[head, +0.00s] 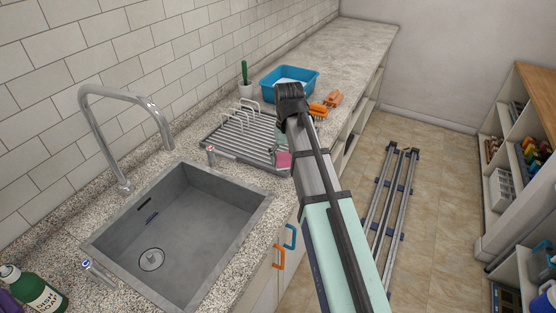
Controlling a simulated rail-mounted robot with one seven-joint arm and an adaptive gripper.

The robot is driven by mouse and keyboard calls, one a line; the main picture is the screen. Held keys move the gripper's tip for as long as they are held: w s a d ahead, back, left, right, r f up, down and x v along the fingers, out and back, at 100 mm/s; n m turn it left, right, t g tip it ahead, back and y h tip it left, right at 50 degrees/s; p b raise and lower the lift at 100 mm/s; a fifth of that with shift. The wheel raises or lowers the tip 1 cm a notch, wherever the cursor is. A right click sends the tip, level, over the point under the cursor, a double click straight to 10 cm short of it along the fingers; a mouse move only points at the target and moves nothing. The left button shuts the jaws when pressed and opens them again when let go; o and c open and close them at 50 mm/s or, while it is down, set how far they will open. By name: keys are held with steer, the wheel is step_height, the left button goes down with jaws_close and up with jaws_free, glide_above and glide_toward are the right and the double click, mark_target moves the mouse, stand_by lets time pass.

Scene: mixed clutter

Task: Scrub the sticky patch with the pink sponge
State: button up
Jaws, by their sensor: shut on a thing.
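The pink sponge (283,160) shows just left of my arm, at the right end of the grey drying rack. My gripper (282,149) is mostly hidden behind my own arm; a small pale-green part shows directly above the sponge. It is shut on the sponge. I cannot tell whether the sponge touches the rack or the counter. I do not see the sticky patch; my arm covers part of the counter.
The ribbed drying rack (240,142) stands beside the grey sink (180,231) and tall faucet (126,120). A blue tub (289,75), orange brushes (318,110) and a potted green-handled brush (245,78) stand beyond. A green soap bottle (35,293) is front left. The far counter (350,45) is clear.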

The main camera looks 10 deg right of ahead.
steer(key=o, duration=0.4)
steer(key=c, duration=0.6)
